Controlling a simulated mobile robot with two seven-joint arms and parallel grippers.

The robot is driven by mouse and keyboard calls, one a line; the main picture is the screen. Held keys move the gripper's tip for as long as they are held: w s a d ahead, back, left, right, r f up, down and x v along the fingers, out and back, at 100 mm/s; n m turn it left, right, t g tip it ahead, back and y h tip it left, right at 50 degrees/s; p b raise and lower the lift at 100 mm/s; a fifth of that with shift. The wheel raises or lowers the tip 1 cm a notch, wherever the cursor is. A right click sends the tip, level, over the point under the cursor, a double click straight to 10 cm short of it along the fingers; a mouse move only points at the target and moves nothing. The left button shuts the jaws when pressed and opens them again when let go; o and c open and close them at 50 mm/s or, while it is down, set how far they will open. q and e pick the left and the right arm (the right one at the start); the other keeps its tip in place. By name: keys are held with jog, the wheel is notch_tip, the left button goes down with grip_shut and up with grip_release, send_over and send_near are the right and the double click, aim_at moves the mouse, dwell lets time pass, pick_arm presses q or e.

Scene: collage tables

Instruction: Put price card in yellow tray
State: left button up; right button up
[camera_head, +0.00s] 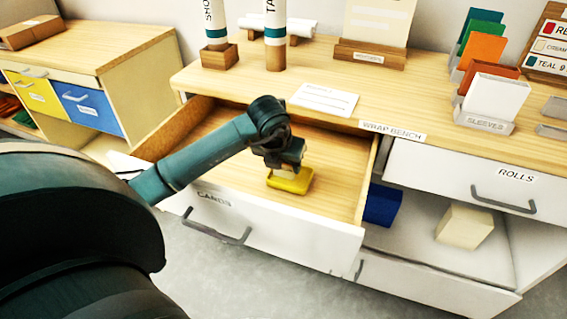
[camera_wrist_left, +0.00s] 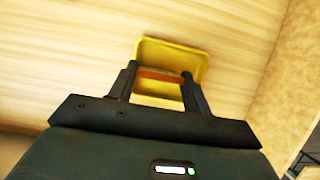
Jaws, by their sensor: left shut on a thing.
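My left gripper (camera_head: 285,168) reaches down into the open drawer (camera_head: 340,165) labelled CARDS, right above a small yellow tray (camera_head: 290,181) on the drawer floor. In the left wrist view, the gripper (camera_wrist_left: 160,78) is shut on a thin orange-brown strip, probably the price card (camera_wrist_left: 160,75) seen edge-on. The strip lies across the yellow tray (camera_wrist_left: 172,50) and overlaps it in this view. I cannot tell whether it touches the tray floor. The card's face is hidden. My right gripper is not in view.
The drawer walls and front (camera_head: 290,235) surround the gripper. On the wrap bench (camera_head: 410,100) above lie a white sheet (camera_head: 325,98), upright rolls, and coloured sleeves in holders (camera_head: 485,120). The drawer floor around the tray is clear. A side cabinet (camera_head: 140,75) stands at left.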

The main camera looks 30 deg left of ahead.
pick_arm(q)
jog(key=shift+f, duration=0.1)
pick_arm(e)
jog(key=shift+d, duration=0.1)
pick_arm(q)
jog(key=shift+f, duration=0.15)
jog(key=o, duration=0.9)
jog(key=shift+o, duration=0.2)
jog(key=shift+r, duration=0.3)
jog(key=p+v, duration=0.1)
jog(key=v, duration=1)
jog(key=shift+s+r, duration=0.25)
jog(key=shift+r, duration=0.1)
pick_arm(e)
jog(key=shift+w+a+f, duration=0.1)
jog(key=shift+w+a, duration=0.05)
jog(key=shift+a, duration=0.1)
